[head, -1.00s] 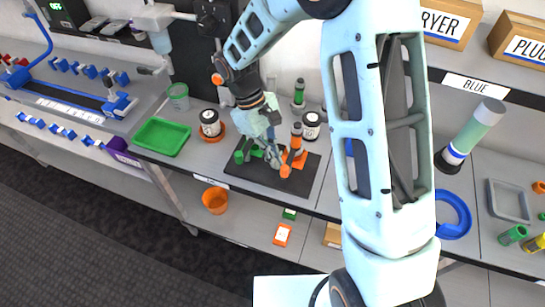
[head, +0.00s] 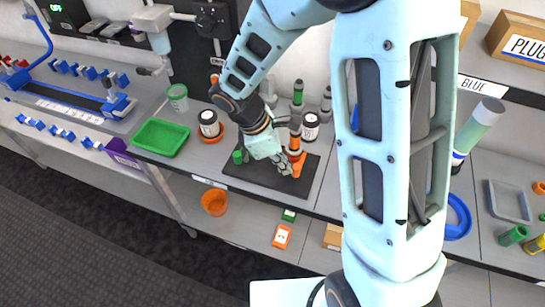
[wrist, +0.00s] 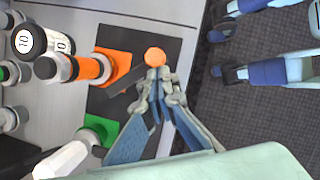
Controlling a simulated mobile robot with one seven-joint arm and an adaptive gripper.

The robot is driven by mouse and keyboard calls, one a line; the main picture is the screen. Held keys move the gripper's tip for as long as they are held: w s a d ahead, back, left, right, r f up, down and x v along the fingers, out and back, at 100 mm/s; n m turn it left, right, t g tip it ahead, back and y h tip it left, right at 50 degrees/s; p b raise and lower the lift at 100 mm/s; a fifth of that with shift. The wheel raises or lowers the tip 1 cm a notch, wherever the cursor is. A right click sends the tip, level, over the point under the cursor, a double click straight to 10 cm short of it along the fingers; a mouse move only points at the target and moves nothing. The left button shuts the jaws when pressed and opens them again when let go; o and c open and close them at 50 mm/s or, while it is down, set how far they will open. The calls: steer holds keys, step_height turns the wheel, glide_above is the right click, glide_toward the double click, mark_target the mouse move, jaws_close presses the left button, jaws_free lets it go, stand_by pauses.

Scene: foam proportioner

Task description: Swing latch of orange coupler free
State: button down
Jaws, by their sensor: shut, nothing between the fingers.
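The orange coupler (head: 296,146) stands on a black board (head: 243,176); in the wrist view its orange body (wrist: 92,69) is on an orange plate. Its dark latch arm (wrist: 126,80) ends in a round orange knob (wrist: 154,57). My gripper (wrist: 163,82) is shut and empty, its fingertips right beside the knob; I cannot tell whether they touch it. In the head view my gripper (head: 284,168) is low over the board, just left of the orange knob (head: 297,169). A green coupler (wrist: 97,133) is beside the orange one.
Black-and-white jars (head: 209,124) stand behind the board. A green tray (head: 160,138) lies to the left. The bench's front edge is close to the board, with dark floor beyond. A lower shelf holds an orange cup (head: 214,201).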

steer(key=n, duration=0.1)
steer(key=d+n+t, duration=0.1)
steer(key=n, duration=0.1)
steer(key=shift+s+d, duration=0.15)
steer(key=shift+d, duration=0.35)
stand_by(0.5)
steer(key=shift+s+a, duration=0.15)
steer(key=shift+a, duration=0.4)
steer(key=s+a+f+v, duration=0.1)
steer(key=v, duration=1)
steer(key=shift+s+a+p, duration=0.3)
steer(key=shift+a+p, duration=0.05)
steer(key=shift+a, duration=0.1)
steer(key=shift+r, duration=0.1)
